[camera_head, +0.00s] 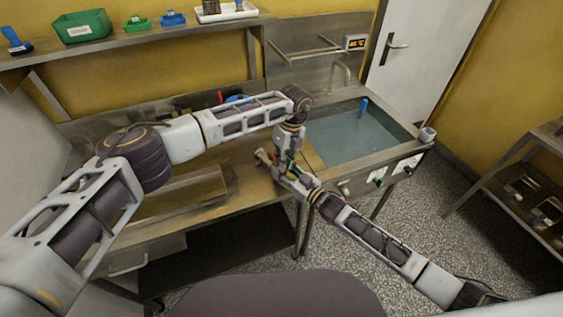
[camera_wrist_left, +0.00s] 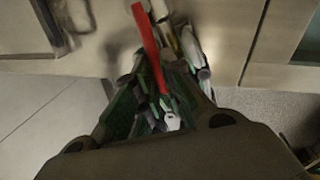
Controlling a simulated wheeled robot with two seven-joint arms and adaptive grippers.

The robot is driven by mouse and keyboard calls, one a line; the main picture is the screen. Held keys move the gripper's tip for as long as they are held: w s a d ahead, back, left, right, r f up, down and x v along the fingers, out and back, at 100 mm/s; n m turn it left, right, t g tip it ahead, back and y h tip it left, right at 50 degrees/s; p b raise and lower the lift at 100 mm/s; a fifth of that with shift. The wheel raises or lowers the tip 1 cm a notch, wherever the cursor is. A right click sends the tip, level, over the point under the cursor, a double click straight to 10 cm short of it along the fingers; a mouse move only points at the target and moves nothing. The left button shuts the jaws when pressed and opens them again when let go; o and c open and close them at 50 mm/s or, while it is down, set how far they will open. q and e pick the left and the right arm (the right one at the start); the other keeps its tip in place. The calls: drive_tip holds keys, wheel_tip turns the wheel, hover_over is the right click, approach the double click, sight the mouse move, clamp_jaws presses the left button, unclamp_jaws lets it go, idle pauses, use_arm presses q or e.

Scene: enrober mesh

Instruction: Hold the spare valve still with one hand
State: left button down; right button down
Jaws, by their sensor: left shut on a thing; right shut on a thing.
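The spare valve shows only in part. A metal pipe end (camera_head: 263,157) sticks out to the left of my grippers in the head view, and a long red lever (camera_wrist_left: 150,45) shows in the left wrist view. My left gripper (camera_head: 281,162) reaches down from above at the table's right front part and is shut on the valve. My right gripper (camera_head: 289,176) comes in from the lower right, close against the left one, and is also shut on it. The fingers hide most of the valve body. Whether it touches the table I cannot tell.
A steel worktable (camera_head: 215,197) lies under my left arm. A sink with water (camera_head: 345,138) and a blue-handled tool (camera_head: 363,107) stands right of it. A shelf (camera_head: 130,44) above carries a green bin (camera_head: 82,27) and a white tray (camera_head: 226,13). A rack (camera_head: 510,190) stands far right.

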use_arm(q)
drive_tip(key=c, duration=1.5)
unclamp_jaws()
drive_tip(key=shift+s+a+m, duration=0.1)
drive_tip(key=shift+a+m, duration=0.05)
drive_tip(key=shift+m, duration=0.15)
